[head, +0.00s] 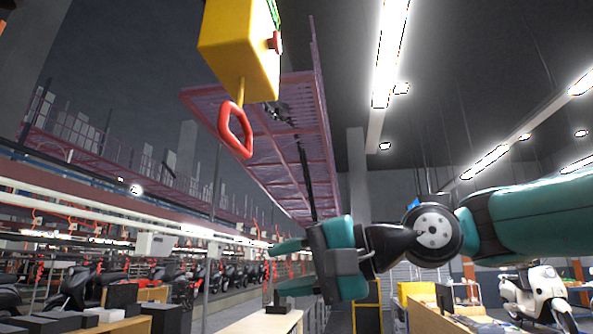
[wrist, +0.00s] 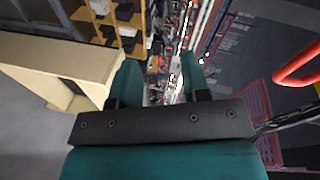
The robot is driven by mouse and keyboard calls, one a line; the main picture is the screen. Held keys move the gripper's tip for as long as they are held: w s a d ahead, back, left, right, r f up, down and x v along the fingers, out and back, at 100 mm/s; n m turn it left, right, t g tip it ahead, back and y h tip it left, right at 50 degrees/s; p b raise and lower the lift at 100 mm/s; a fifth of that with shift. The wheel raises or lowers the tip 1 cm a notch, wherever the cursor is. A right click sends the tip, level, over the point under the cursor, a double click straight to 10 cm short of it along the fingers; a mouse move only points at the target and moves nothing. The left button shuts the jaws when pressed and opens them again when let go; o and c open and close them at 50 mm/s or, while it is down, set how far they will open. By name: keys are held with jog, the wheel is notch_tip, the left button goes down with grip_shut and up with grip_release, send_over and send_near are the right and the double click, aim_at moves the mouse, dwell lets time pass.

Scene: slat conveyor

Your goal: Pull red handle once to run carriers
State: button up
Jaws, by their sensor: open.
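The red handle (head: 235,130) is a loop hanging by a short yellow rod under a yellow box (head: 240,45), high up in the head view. Part of the handle also shows at the right edge of the wrist view (wrist: 298,66). My gripper (head: 278,266) is open and empty, below and to the right of the handle and apart from it. In the wrist view its two teal fingers (wrist: 158,80) stand apart with nothing between them. Carriers cannot be clearly made out; small red hooks hang along the line at left.
A pink mesh overhead gantry (head: 285,150) runs behind the yellow box. A table (head: 255,322) with a small dark object stands below my gripper. Scooters (head: 75,285) line the left side, and a white scooter (head: 542,295) stands at right. The air between gripper and handle looks clear.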

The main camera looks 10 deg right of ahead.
aim_at(241, 146)
notch_tip(241, 146, up, 16)
jog(key=d+m+y+p, duration=0.1)
jog(key=m+y+p, duration=0.1)
jog(key=y+p, duration=0.2)
jog(key=p+x, duration=0.1)
jog(key=x, duration=0.2)
jog(key=p+x, duration=0.1)
jog(key=x, duration=0.2)
jog(key=p+x, duration=0.1)
jog(key=x, duration=0.3)
jog(key=shift+r+p, duration=0.35)
jog(key=shift+r, duration=0.05)
jog(key=shift+c, duration=0.4)
grip_shut()
